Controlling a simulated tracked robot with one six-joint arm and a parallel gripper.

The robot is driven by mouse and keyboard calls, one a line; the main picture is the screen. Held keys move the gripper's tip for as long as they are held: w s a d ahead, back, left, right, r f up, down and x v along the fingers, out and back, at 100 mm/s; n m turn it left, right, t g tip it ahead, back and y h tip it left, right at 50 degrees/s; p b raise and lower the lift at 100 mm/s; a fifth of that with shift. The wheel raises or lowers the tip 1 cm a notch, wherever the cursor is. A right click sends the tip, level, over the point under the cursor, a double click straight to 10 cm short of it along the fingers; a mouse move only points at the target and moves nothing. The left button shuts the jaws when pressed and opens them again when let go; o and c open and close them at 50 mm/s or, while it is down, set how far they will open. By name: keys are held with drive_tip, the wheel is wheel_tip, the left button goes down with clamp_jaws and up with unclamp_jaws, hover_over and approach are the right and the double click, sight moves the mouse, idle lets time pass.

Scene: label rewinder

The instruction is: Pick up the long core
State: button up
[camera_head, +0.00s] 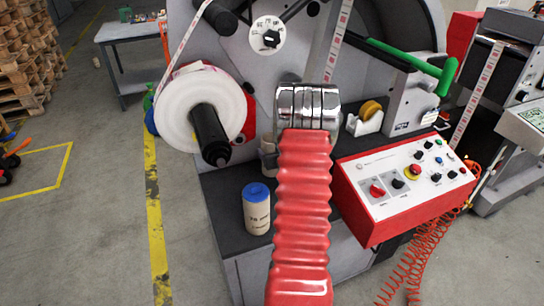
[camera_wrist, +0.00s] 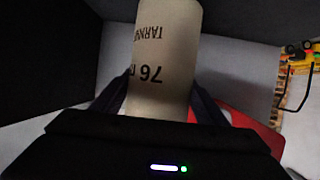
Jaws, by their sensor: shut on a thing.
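A long pale core (camera_wrist: 165,50) with black print, including "76", fills the upper middle of the wrist view. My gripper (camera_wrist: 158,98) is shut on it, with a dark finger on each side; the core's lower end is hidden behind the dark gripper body. In the head view my red-sleeved arm hides the gripper. A pale piece (camera_head: 268,160) shows just left of the arm there; I cannot tell whether it is the held core.
A white label roll (camera_head: 180,105) on a black spindle is at the left. A red control box (camera_head: 400,190) with knobs stands close on the right. A tape dispenser (camera_head: 365,119) is behind it. Coiled red hose (camera_head: 415,262) hangs at the lower right. Floor at the left is open.

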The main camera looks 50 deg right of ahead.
wheel_tip(320, 180, up, 9)
drive_tip(key=s+a, duration=0.5)
drive_tip(key=s, duration=0.3)
drive_tip(key=s+a, duration=0.4)
drive_tip(key=s, duration=0.4)
drive_tip(key=shift+s+a+f, duration=0.3)
drive_tip(key=shift+a, duration=0.1)
